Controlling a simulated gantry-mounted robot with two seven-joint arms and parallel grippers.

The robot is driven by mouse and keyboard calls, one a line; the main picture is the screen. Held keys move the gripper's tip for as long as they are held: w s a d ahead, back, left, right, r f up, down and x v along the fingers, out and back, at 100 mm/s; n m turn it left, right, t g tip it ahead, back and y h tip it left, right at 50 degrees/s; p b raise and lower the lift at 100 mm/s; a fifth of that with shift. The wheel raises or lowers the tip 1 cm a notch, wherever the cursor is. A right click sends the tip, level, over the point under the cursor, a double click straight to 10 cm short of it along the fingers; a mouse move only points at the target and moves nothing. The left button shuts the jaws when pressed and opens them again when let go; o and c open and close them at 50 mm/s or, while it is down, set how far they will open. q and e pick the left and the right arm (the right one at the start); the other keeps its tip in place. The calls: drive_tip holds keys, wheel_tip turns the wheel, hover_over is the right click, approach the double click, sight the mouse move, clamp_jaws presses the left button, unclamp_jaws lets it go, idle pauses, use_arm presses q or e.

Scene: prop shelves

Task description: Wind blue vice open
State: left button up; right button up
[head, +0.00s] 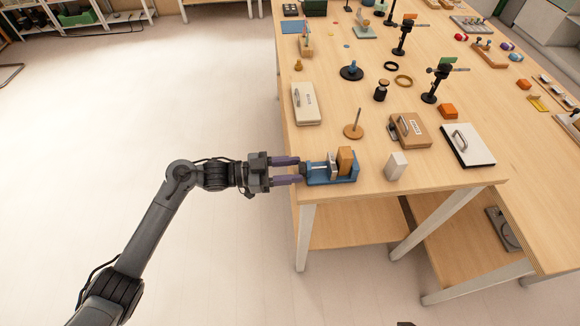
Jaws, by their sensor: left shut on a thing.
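The blue vice (331,181) sits at the near left corner of the wooden table. A brown wooden block (346,160) stands between or against its jaws, next to a grey jaw plate (332,166); I cannot tell whether the plate touches the block. My left gripper (299,171) comes in level from the left, at the vice's left end. Its two purple fingers are shut on the vice's handle, which is mostly hidden between them.
A white block (395,165) stands just right of the vice. Behind it are a wooden disc with a peg (353,130), a cream box with a handle (305,103), a brown box (410,130) and a white board with a handle (468,145). Open floor lies left of the table.

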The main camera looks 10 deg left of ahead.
use_arm(q)
drive_tip(key=shift+r+n+p, duration=0.1)
drive_tip(key=shift+n+p, duration=3)
drive_tip(key=shift+p, duration=0.45)
drive_tip(key=o, duration=1)
drive_tip(key=shift+o, duration=0.2)
drive_tip(key=v, duration=1)
drive_tip(key=shift+a, duration=0.4)
